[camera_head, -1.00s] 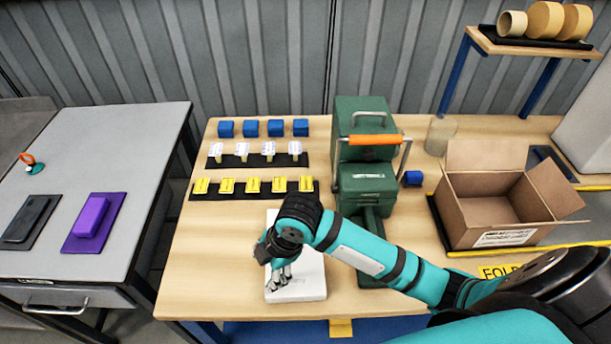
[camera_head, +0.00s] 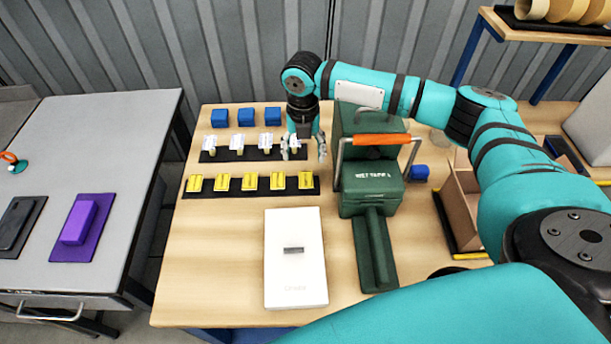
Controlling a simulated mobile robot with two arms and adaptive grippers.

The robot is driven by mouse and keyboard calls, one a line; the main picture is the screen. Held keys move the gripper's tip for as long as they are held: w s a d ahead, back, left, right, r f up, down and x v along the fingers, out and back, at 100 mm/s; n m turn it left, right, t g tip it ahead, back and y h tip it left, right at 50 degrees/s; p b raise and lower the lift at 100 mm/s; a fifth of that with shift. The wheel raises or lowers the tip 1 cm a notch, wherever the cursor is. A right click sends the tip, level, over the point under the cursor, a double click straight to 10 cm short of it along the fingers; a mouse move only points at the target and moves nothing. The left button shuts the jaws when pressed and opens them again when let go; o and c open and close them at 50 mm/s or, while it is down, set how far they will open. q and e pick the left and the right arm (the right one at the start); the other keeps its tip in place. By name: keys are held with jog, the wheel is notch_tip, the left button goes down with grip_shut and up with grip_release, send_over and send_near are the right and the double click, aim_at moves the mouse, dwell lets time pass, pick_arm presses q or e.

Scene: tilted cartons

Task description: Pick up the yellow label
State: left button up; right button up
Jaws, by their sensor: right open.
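Several yellow labels lie in a row on a dark strip (camera_head: 263,190) on the wooden table, among them the rightmost yellow label (camera_head: 305,180) and the leftmost yellow label (camera_head: 195,183). My right gripper (camera_head: 303,154) points down with its fingers apart, just behind the right end of this row. It is by the right end of the row of white tagged pieces (camera_head: 265,142). I see nothing held between its fingers. Its exact height above the table is hard to tell. My left gripper is out of view.
A white box (camera_head: 294,280) with a small dark mark lies in front of the labels. A green machine (camera_head: 370,185) with an orange handle (camera_head: 381,139) stands close right of my gripper. Blue blocks (camera_head: 245,117) sit behind. My right arm partly hides an open carton (camera_head: 462,205).

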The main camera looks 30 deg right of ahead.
jog(key=p, duration=0.1)
send_over(306, 182)
jog(key=f, duration=0.4)
jog(key=a+f, duration=0.1)
jog(key=f, duration=0.1)
jog(key=shift+s, duration=0.2)
jog(key=shift+f, duration=0.25)
jog(key=shift+d+f, duration=0.1)
jog(key=shift+f, duration=0.15)
jog(key=f, duration=0.1)
jog(key=f+p, duration=0.1)
jog(key=f, duration=0.1)
jog(key=f+p, duration=0.1)
jog(key=shift+w+d+f, duration=0.2)
jog(key=shift+d+f, duration=0.2)
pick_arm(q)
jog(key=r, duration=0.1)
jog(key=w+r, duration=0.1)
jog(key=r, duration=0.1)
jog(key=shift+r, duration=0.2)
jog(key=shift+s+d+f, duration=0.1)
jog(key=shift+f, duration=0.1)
pick_arm(e)
jog(key=shift+f, duration=0.3)
jog(key=c, duration=0.8)
